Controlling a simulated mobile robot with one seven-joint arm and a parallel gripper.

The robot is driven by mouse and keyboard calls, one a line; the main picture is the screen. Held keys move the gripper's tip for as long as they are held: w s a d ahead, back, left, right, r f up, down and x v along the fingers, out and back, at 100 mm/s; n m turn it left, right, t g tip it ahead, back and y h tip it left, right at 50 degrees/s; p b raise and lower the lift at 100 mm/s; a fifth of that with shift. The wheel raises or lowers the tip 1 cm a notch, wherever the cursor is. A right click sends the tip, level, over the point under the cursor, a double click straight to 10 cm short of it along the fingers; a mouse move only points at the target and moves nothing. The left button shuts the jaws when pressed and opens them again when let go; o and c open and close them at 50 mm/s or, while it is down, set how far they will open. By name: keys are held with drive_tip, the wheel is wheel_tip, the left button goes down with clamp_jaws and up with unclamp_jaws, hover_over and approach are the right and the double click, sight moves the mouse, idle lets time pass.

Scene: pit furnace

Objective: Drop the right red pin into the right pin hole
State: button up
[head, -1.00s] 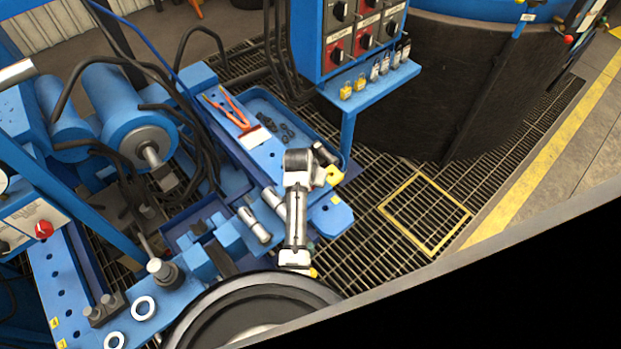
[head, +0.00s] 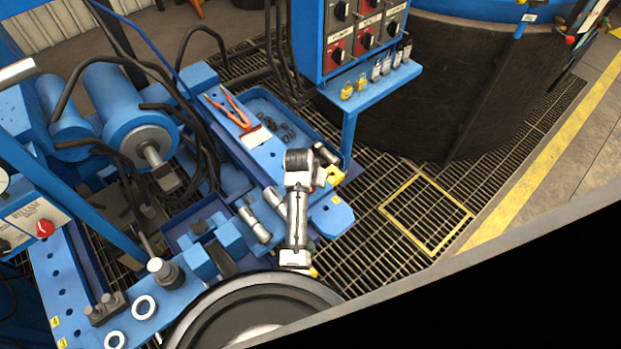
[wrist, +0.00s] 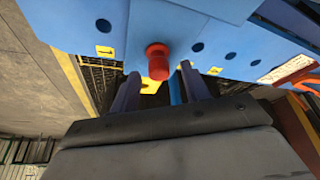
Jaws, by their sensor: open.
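In the wrist view a red pin (wrist: 157,62) with a wide collar stands out from a blue plate (wrist: 170,28) with a row of dark holes. One hole (wrist: 103,25) is left of the pin, beside a yellow number label (wrist: 105,51); several more, such as this hole (wrist: 197,47), run to its right. My gripper (wrist: 160,73) is open, its two dark fingers on either side of the pin's near end. I cannot tell whether they touch it. In the head view my arm covers the pin; part of the plate shows (head: 331,218).
Orange-handled pliers (head: 232,110) and a blue tray (head: 262,106) of dark small parts lie farther along the bench. Grating floor (head: 400,250) is free at right.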

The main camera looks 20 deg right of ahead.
drive_tip(key=b+v, duration=0.1)
drive_tip(key=v, duration=1.3)
drive_tip(key=shift+a+f, duration=0.1)
